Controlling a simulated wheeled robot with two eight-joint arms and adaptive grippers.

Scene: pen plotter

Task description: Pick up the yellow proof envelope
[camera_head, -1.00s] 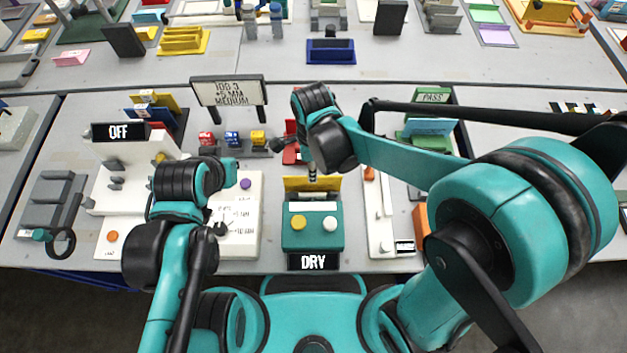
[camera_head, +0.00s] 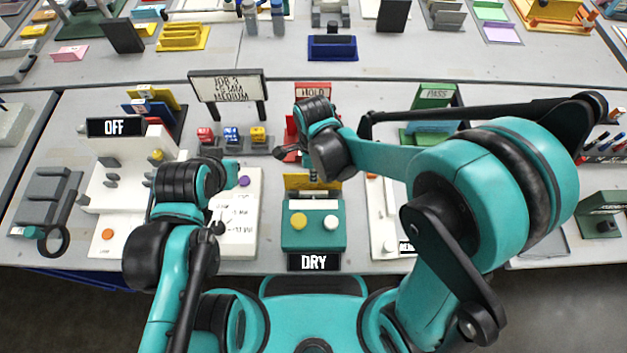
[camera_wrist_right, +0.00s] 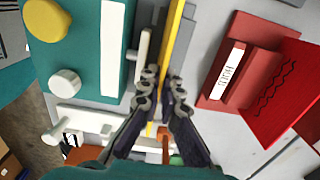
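The yellow proof envelope (camera_head: 297,181) stands upright as a thin yellow sheet at the back of the teal box (camera_head: 300,236) with the DRY display. In the right wrist view the envelope (camera_wrist_right: 172,48) is a narrow yellow strip seen edge-on. My right gripper (camera_wrist_right: 159,80) has one finger on each side of this strip, with the tips close together on it. In the head view my right gripper (camera_head: 312,172) points down at the envelope's top, partly hidden by its own wrist. My left gripper is at the white board at left, its fingers not clearly visible.
A red HOLD stand (camera_head: 312,92) is behind my right wrist; its red tray (camera_wrist_right: 228,88) lies close by the fingers. A green PASS stand (camera_head: 437,97) is to the right. A white panel (camera_head: 384,236) flanks the teal box on the right.

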